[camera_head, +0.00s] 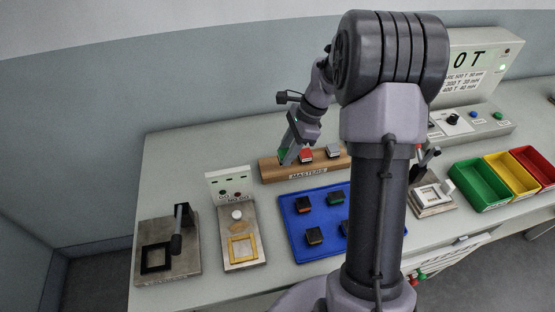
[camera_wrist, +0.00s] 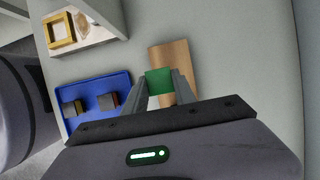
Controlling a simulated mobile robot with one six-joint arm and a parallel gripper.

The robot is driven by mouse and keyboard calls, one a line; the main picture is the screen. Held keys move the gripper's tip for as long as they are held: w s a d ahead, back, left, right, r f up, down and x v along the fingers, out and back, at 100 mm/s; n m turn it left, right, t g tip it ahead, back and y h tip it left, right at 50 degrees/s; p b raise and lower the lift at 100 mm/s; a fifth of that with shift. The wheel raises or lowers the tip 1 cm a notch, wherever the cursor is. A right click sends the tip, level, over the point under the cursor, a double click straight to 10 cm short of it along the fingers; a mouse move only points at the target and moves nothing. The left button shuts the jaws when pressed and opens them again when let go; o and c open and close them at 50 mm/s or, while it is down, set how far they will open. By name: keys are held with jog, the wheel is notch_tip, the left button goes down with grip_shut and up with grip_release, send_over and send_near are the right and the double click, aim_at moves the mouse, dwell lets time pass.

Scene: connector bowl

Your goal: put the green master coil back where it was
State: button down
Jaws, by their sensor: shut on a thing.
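My gripper (camera_head: 289,153) is shut on the green master coil (camera_wrist: 159,80), which sits between the two fingertips in the wrist view. In the head view a bit of the green coil (camera_head: 283,153) shows beside the fingers, at the left end of the wooden MASTERS rack (camera_head: 309,173). The wooden rack also shows in the wrist view (camera_wrist: 171,56), just beyond and under the coil. Whether the coil touches the rack or is held above it I cannot tell. A red master coil (camera_head: 306,154) and a grey one (camera_head: 333,151) stand on the rack to the right.
A blue tray (camera_head: 296,247) with several dark-bodied coils lies in front of the rack. Test fixtures (camera_head: 184,262) (camera_head: 243,262) stand at left. Green, yellow and red bins (camera_head: 480,186) are at right. My arm column hides part of the table.

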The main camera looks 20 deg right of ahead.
jog(key=shift+w+a+f, duration=0.1)
jog(key=shift+w+a, duration=0.2)
jog(key=shift+w, duration=0.2)
jog(key=shift+w+a, duration=0.25)
jog(key=shift+w, duration=0.2)
jog(key=f+b, duration=0.1)
jog(key=f, duration=0.1)
jog(key=f+b, duration=0.1)
jog(key=shift+w+a+f+b, duration=0.15)
jog(key=shift+w+a+b, duration=0.1)
jog(key=shift+w+b, duration=0.05)
jog(key=shift+f, duration=0.3)
jog(key=shift+r, duration=0.2)
jog(key=shift+f, duration=0.1)
jog(key=c, duration=1)
grip_release()
